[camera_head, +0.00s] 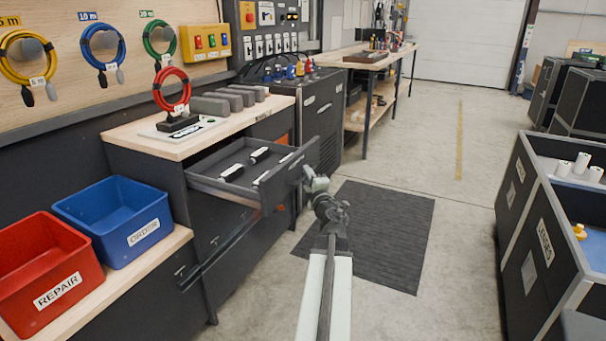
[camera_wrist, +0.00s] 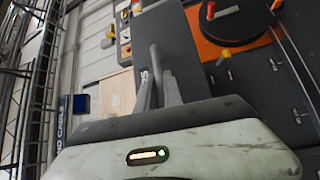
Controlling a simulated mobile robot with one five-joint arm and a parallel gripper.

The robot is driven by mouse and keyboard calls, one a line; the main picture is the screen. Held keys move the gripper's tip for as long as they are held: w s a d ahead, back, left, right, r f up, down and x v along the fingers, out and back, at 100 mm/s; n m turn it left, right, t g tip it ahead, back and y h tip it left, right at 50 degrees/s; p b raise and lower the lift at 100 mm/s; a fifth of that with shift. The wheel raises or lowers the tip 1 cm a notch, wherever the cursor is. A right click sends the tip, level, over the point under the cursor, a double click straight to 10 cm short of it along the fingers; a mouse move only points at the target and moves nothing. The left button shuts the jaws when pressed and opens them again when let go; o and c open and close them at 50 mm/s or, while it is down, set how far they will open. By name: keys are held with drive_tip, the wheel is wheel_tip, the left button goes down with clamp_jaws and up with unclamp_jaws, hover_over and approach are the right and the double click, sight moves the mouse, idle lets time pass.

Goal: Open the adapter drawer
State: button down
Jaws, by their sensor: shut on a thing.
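The adapter drawer (camera_head: 221,187) is a grey drawer under the wooden worktop. It stands pulled out, with several small black-and-white adapters (camera_head: 259,155) lying inside. My gripper (camera_head: 308,176) is at the drawer's front panel (camera_head: 282,184), on its outer face, and is shut on the handle. The handle is mostly hidden behind the gripper in the head view. In the wrist view, a grey bar-like handle (camera_wrist: 156,80) rises in front of the pale gripper housing beside a dark panel (camera_wrist: 180,45). The fingertips are not clear there.
A red bin (camera_head: 62,302) and a blue bin (camera_head: 147,255) stand on the low shelf at left. The worktop (camera_head: 135,134) holds a red cable coil and grey blocks. A dark mat (camera_head: 385,240) lies on clear floor. A dark case (camera_head: 515,235) stands at right.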

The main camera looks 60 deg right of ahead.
drive_tip(key=shift+s, duration=0.85)
drive_tip(key=shift+a, duration=0.1)
drive_tip(key=c, duration=1.5)
unclamp_jaws()
drive_tip(key=shift+a, duration=0.1)
